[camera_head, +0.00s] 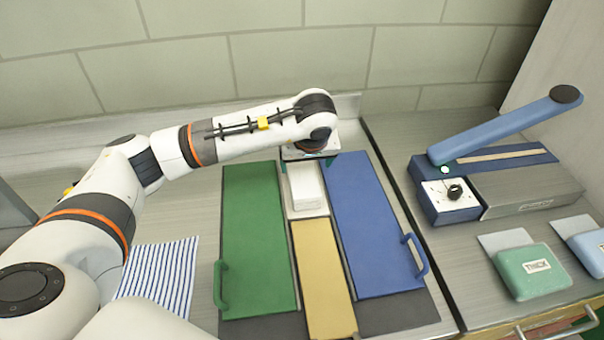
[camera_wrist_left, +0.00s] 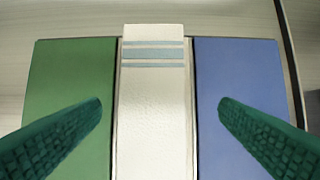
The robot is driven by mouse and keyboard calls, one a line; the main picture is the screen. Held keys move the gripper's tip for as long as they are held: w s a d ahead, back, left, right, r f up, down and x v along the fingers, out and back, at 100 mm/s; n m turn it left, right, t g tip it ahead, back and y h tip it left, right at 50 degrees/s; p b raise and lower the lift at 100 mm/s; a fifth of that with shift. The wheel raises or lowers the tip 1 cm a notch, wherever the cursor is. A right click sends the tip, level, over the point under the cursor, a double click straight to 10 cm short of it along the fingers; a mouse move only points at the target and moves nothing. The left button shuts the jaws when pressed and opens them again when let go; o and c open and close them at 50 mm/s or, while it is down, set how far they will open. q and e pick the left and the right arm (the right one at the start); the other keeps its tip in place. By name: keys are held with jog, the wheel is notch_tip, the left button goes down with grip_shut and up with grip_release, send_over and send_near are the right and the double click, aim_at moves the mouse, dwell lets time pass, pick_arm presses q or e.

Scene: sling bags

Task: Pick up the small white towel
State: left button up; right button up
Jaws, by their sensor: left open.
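The small white towel (camera_head: 307,186) lies folded on the strip between a green panel (camera_head: 252,240) and a blue panel (camera_head: 372,230). In the left wrist view the towel (camera_wrist_left: 153,115) fills the middle, pale with blue-grey stripes near its far end. My left gripper (camera_head: 308,156) points down over the towel's far end in the head view; its hand partly hides that end. In the left wrist view its two green fingers (camera_wrist_left: 160,108) are open, one on each side of the towel, with nothing between them gripped. My right gripper is not in view.
A yellow strip (camera_head: 322,275) lies in front of the towel. A blue-and-white striped cloth (camera_head: 160,277) lies at the left. A device with a raised blue lever (camera_head: 510,125) and a green block marked THICK (camera_head: 530,271) stand at the right. A wall closes the back.

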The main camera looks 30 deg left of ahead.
aim_at(302, 171)
pick_arm(q)
jog(key=shift+a+f, duration=0.2)
jog(key=shift+f, duration=0.15)
jog(key=p+x, duration=0.1)
jog(key=x, duration=0.2)
jog(key=shift+s+a+f+p, duration=0.15)
jog(key=shift+a+f+p, duration=0.05)
jog(key=shift+f+p, duration=0.15)
jog(key=shift+a+f, duration=0.1)
jog(key=shift+f, duration=0.25)
jog(key=c, duration=1.1)
